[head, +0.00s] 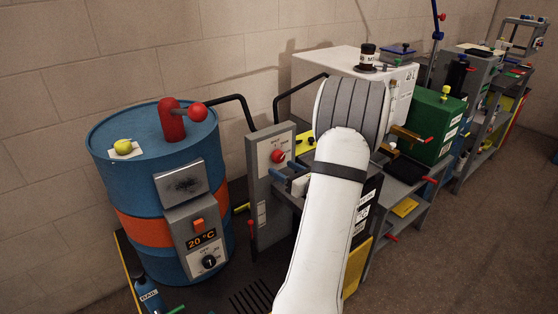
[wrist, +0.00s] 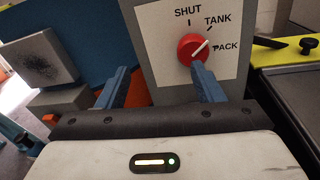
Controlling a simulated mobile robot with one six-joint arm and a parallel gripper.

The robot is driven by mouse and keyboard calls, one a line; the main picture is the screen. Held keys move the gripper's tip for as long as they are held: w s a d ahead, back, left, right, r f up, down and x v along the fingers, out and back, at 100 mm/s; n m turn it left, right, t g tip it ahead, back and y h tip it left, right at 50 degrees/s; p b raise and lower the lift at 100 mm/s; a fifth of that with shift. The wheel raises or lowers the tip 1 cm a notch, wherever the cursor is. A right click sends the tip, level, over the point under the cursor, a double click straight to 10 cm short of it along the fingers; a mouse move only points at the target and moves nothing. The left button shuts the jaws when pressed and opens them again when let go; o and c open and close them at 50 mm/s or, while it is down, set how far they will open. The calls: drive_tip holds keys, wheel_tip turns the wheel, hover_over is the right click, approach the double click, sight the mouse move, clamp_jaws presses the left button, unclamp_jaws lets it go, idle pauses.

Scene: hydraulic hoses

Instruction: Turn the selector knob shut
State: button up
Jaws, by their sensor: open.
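The selector knob (wrist: 191,48) is red with a white pointer line, on a light panel (wrist: 152,42) marked SHUT, TANK and PACK. Its pointer slants right and slightly up, on the PACK side of TANK. The knob also shows in the head view (head: 278,156), on a grey post beside the blue drum. My gripper (wrist: 161,70) is open, with its blue fingers wide apart and nothing between them. The right fingertip appears just below the knob in the wrist view; I cannot tell if they touch. My gripper also shows in the head view (head: 285,170), in front of the panel's lower part.
A blue drum (head: 130,190) with an orange band and a 20 °C display stands left of the post, with a red-handled valve (head: 173,118) on top. Black hoses (head: 240,98) arch behind. A white cabinet (head: 330,62) and a green box (head: 438,122) stand right.

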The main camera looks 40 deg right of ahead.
sight(281, 158)
drive_tip(key=w+d, duration=0.1)
drive_tip(key=w, duration=0.1)
drive_tip(key=w+d+m+h, duration=0.1)
drive_tip(key=w+d, duration=0.1)
drive_tip(key=w+d+f+m+h, duration=0.1)
drive_tip(key=w, duration=0.1)
drive_tip(key=shift+d+p, duration=0.2)
drive_tip(key=shift+p, duration=0.15)
drive_tip(key=shift+c, duration=0.5)
